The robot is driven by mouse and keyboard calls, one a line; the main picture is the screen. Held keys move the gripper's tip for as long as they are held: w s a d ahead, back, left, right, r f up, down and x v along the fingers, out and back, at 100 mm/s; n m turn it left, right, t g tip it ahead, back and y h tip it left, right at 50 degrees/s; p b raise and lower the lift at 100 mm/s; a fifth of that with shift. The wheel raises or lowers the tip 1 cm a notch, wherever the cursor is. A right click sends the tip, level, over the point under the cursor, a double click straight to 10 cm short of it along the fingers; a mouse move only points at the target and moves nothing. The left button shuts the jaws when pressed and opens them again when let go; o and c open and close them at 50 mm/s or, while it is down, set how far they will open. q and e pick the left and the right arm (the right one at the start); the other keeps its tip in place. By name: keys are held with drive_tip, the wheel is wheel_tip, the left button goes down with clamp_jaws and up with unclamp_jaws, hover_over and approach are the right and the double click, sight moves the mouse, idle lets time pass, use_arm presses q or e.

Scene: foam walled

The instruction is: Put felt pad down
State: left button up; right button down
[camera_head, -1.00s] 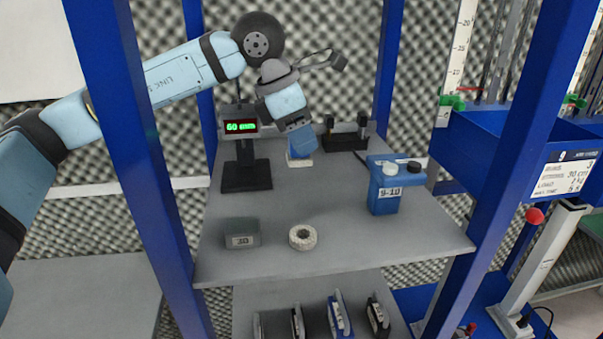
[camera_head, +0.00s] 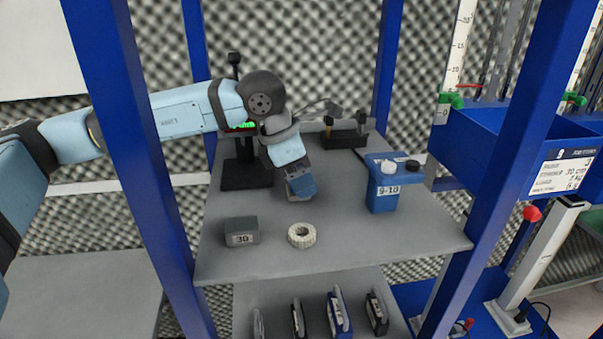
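My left gripper (camera_head: 300,190) points down over the middle of the grey upper shelf (camera_head: 345,240). A small pale piece (camera_head: 298,198), which looks like the felt pad, shows at its fingertips and is mostly hidden behind them. The gripper looks shut on it, low over the shelf; whether the pad touches the surface I cannot tell. My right gripper is not in view.
A whitish ring (camera_head: 301,235) and a grey block marked 30 (camera_head: 241,231) stand in front of the gripper. A blue holder marked 9-10 (camera_head: 384,190) stands to the right. A black fixture (camera_head: 345,138) is behind. Blue posts (camera_head: 150,165) frame the shelf.

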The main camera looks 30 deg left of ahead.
use_arm(q)
drive_tip(key=shift+r, duration=0.15)
drive_tip(key=shift+p, duration=0.4)
drive_tip(key=shift+a+r+b, duration=0.1)
drive_tip(key=shift+a+b, duration=0.05)
drive_tip(key=shift+b, duration=0.15)
drive_tip(key=r, duration=0.1)
drive_tip(key=s+a+r+b, duration=0.1)
drive_tip(key=shift+s+a+r, duration=0.2)
drive_tip(key=shift+s+r, duration=0.05)
drive_tip(key=shift+r, duration=0.15)
drive_tip(key=b+v, duration=0.1)
drive_tip(key=v, duration=0.8)
drive_tip(key=shift+s+r, duration=0.3)
drive_tip(key=shift+r, duration=0.05)
drive_tip(key=shift+a, duration=0.1)
